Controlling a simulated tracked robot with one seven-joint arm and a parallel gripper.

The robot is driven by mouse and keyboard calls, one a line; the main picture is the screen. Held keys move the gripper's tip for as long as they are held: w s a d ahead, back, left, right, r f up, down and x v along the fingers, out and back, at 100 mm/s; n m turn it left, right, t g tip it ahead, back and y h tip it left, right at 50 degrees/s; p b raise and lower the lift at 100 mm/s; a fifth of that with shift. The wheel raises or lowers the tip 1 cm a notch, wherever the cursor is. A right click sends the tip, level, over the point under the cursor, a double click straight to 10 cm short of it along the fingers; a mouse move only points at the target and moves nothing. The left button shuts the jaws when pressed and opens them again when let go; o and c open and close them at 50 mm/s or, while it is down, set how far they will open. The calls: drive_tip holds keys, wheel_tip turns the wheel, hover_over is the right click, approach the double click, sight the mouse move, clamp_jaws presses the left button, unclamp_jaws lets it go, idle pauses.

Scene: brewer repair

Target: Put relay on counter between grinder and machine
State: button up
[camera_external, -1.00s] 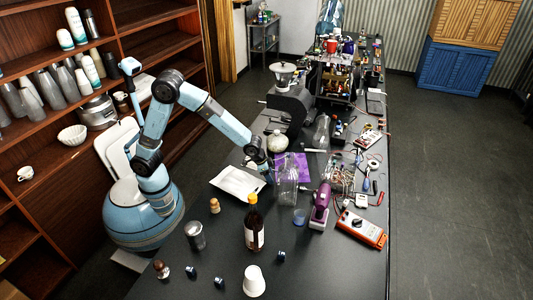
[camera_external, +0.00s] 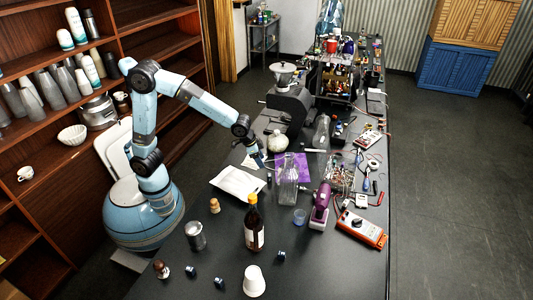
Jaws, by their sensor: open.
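The grinder (camera_external: 290,104), a dark body with a pale hopper on top, stands on the dark counter (camera_external: 330,268). The machine (camera_external: 338,72) stands behind it to the right, with its open frame full of small parts. My gripper (camera_external: 262,168) points down over the counter in front of the grinder, left of a purple sheet. It is open, and I see nothing held in it, though its fingers are very small here. I cannot pick out the relay for sure. A small dark piece (camera_external: 269,180) lies just below my gripper, but I cannot tell what it is.
A clear glass jar (camera_external: 288,188), a purple sheet (camera_external: 300,166) and a white tray (camera_external: 237,182) are close to my gripper. A brown bottle (camera_external: 254,226) stands nearer. A purple tool (camera_external: 321,203) and an orange meter (camera_external: 362,228) are at right. The front right counter is clear.

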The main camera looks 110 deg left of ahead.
drive_tip(key=s+d+r+m, duration=0.1)
drive_tip(key=s+d+r, duration=0.2)
drive_tip(key=s, duration=0.2)
drive_tip(key=s+d+r+h, duration=0.1)
drive_tip(key=s+d+r, duration=0.25)
drive_tip(key=s, duration=0.25)
drive_tip(key=s+d+r+m, duration=0.1)
drive_tip(key=s+d+r, duration=0.1)
drive_tip(key=s+r, duration=0.25)
drive_tip(key=s+d+m, duration=0.1)
drive_tip(key=s+d, duration=0.2)
drive_tip(key=s, duration=0.6)
drive_tip(key=s+d+m+t, duration=0.1)
drive_tip(key=s+d, duration=0.1)
drive_tip(key=s, duration=0.8)
drive_tip(key=shift+d+h, duration=0.4)
drive_tip(key=shift+s+d+f+m, duration=0.1)
drive_tip(key=shift+s+m, duration=0.2)
drive_tip(key=shift+s, duration=0.3)
